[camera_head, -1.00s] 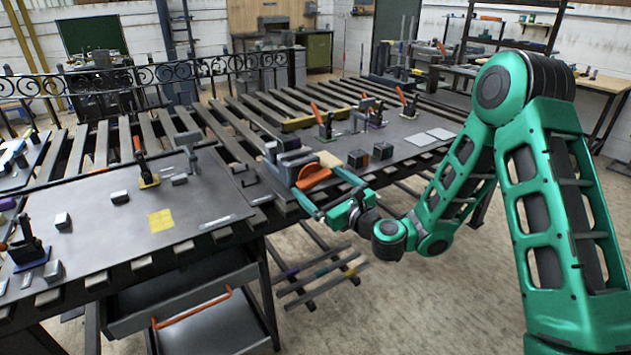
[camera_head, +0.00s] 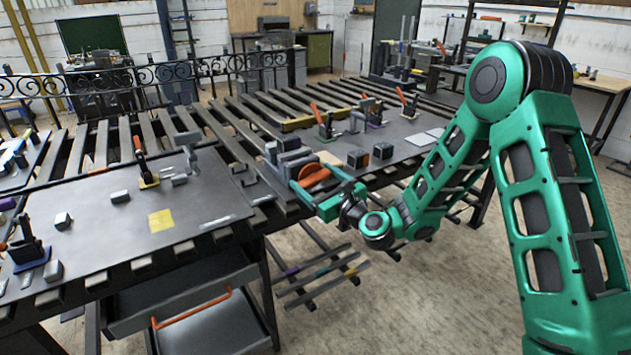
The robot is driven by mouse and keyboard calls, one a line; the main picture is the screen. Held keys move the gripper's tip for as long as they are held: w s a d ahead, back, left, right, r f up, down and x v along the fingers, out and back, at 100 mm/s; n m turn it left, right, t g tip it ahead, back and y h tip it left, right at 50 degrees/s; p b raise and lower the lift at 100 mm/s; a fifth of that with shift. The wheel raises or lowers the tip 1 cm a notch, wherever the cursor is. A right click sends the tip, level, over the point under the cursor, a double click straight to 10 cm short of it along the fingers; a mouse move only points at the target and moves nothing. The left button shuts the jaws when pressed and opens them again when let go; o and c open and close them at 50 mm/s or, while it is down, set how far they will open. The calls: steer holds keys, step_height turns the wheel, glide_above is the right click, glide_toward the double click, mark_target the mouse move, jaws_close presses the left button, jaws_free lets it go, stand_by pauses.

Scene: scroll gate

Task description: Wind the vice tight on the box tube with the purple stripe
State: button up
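The grey vice (camera_head: 287,157) stands at the front edge of the slatted bench, with an orange round handwheel (camera_head: 313,176) on its near side. My green gripper (camera_head: 310,175) is at the handwheel, its two fingers apart, one on each side of the wheel. I cannot tell whether the fingers touch the rim. Low under the bench, several bars lie on a rack; one shows a purple stripe (camera_head: 290,271), others green and yellow. I cannot make out a tube between the vice jaws, which are partly hidden.
Toggle clamps (camera_head: 145,165) and small metal blocks stand on the dark plates. A yellow square (camera_head: 160,220) lies on the left plate. A drawer with an orange handle (camera_head: 192,308) is below. The floor at front right is clear.

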steer(key=shift+n, duration=0.4)
steer(key=n, duration=0.3)
steer(key=shift+n, duration=0.4)
steer(key=n, duration=0.4)
steer(key=shift+f+n, duration=0.1)
steer(key=shift+n, duration=0.2)
steer(key=n, duration=0.4)
steer(key=shift+f+n, duration=0.1)
steer(key=shift+n, duration=2.1)
steer(key=o, duration=1)
steer(key=shift+o, duration=0.2)
